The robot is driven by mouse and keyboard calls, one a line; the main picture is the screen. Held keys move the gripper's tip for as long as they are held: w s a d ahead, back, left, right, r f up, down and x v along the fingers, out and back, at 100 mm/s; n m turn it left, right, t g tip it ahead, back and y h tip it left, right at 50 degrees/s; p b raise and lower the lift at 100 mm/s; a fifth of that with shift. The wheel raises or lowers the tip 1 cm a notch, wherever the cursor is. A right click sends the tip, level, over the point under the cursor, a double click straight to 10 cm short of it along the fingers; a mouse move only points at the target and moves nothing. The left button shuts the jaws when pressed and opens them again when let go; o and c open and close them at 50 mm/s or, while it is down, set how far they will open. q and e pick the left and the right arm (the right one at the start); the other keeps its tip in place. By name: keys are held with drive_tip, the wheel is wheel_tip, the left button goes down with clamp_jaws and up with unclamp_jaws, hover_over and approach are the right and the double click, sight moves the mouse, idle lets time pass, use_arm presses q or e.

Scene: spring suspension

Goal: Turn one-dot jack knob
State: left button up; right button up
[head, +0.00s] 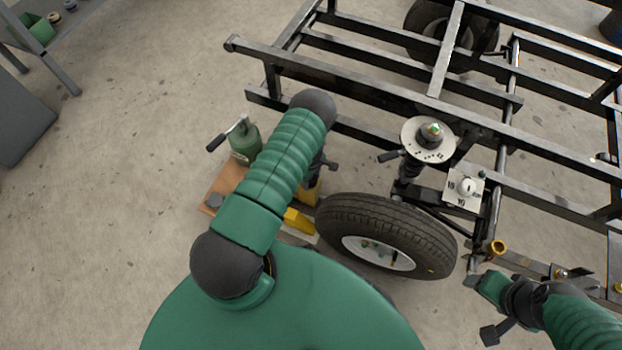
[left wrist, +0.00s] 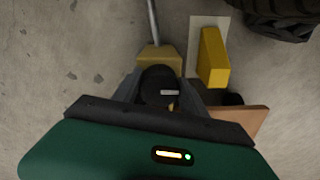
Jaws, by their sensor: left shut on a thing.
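In the left wrist view my left gripper (left wrist: 160,98) has its two dark fingers on either side of a black round knob (left wrist: 158,82) with a short pale mark, and is shut on it. The knob sits against a yellow-tan block (left wrist: 160,58) with a grey rod (left wrist: 153,20) rising from it. I cannot make out dots on the knob. In the head view my left arm hides the knob and most of the gripper. My right arm ends at the lower right, near a yellow ring (head: 497,247); its finger opening is unclear.
A tyre (head: 385,222) and a black steel frame (head: 400,95) stand to the right of my left arm. A yellow wedge (left wrist: 212,57) lies beside the knob.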

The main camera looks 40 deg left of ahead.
use_arm(q)
drive_tip(key=shift+w+n, duration=0.1)
drive_tip(key=shift+n, duration=0.3)
drive_tip(key=o, duration=1.4)
wheel_tip(320, 180, up, 17)
drive_tip(key=p, duration=0.7)
drive_tip(key=shift+f+p, duration=0.1)
drive_tip(key=shift+p, duration=0.3)
